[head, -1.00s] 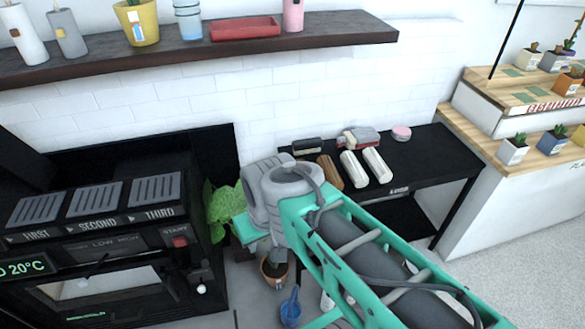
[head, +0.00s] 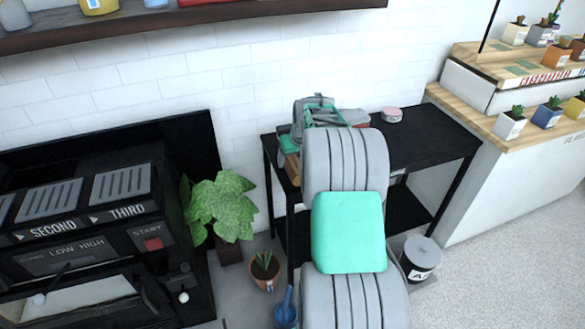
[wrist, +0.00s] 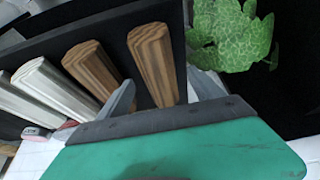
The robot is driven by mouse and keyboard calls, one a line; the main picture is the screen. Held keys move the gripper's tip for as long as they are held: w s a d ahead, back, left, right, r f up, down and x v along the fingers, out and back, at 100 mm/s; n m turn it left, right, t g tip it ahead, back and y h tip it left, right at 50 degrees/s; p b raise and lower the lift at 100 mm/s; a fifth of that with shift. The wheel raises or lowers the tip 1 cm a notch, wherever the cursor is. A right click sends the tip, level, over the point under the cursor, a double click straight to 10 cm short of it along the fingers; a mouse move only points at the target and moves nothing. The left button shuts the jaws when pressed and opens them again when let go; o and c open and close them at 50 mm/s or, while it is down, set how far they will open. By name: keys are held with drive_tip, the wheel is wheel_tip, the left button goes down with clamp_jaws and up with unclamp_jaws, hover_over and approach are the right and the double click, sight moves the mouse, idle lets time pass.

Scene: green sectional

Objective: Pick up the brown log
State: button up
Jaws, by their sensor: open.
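A brown log (wrist: 152,58) with a striped wood grain lies on the black table in the wrist view. My gripper (wrist: 163,80) is open, with one finger on each side of this log's near end. I cannot tell whether the fingers touch it. A second brown log (wrist: 88,66) lies to the left, outside the fingers. In the head view my arm covers most of the logs; a bit of brown log (head: 292,168) shows at the table's left end.
Two pale logs (wrist: 52,88) lie further left in the wrist view. The black table (head: 432,140) has a pink round item (head: 392,115) at the back and bare top to the right. A leafy plant (head: 222,207) stands close to the table's left end.

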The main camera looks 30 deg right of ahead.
sight(294, 161)
drive_tip(key=x, duration=0.5)
drive_tip(key=shift+w+d+r, duration=0.1)
drive_tip(key=shift+d+r, duration=0.05)
drive_tip(key=shift+r, duration=0.15)
clamp_jaws()
idle(0.4)
